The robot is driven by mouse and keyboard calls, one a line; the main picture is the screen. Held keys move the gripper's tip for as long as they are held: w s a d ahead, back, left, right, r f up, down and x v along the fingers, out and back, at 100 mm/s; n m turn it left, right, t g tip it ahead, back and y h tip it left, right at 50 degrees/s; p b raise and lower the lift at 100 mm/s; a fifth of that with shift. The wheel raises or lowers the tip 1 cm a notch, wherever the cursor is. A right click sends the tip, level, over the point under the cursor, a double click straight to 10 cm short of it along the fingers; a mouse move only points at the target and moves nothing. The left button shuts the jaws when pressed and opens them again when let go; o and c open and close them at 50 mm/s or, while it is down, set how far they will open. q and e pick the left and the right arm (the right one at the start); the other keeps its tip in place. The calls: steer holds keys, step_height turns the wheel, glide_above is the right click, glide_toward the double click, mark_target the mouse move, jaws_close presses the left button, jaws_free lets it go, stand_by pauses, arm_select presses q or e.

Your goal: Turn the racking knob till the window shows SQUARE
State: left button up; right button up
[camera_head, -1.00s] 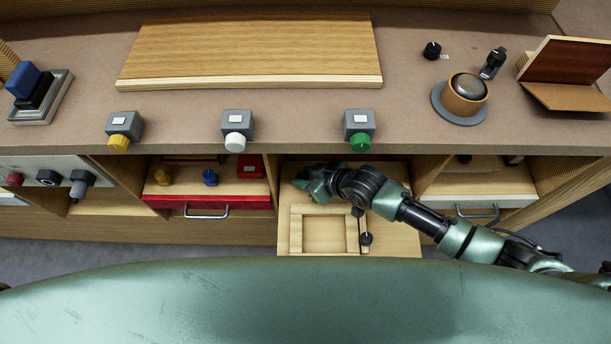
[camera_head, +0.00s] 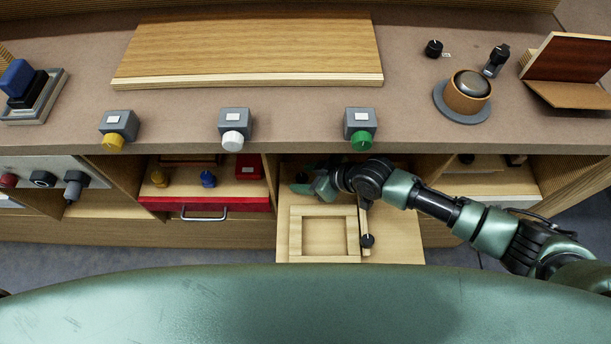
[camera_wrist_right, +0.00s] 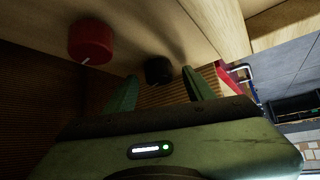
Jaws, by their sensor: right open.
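No knob bears a legible name, so I cannot tell which is the racking knob. The wrist view shows a red knob (camera_wrist_right: 90,41) with a white mark and a smaller black knob (camera_wrist_right: 158,70) on a pale surface. My right gripper (camera_wrist_right: 158,84) is open; the black knob appears between its fingers, not visibly gripped. In the head view my right gripper (camera_head: 312,186) is under the bench top, over the back of a pulled-out wooden board. Yellow (camera_head: 112,140), white (camera_head: 233,139) and green (camera_head: 361,140) knobs sit on grey boxes whose white windows are unreadable. My left gripper is out of view.
The board carries a square frame (camera_head: 295,235) and a strip with a black knob (camera_head: 367,241). A red drawer (camera_head: 165,205) is to its left.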

steer(key=shift+d, duration=0.1)
steer(key=v, duration=0.7)
steer(key=shift+s+d+r+p, duration=0.1)
steer(key=shift+s+r+p, duration=0.05)
steer(key=shift+r+p, duration=0.15)
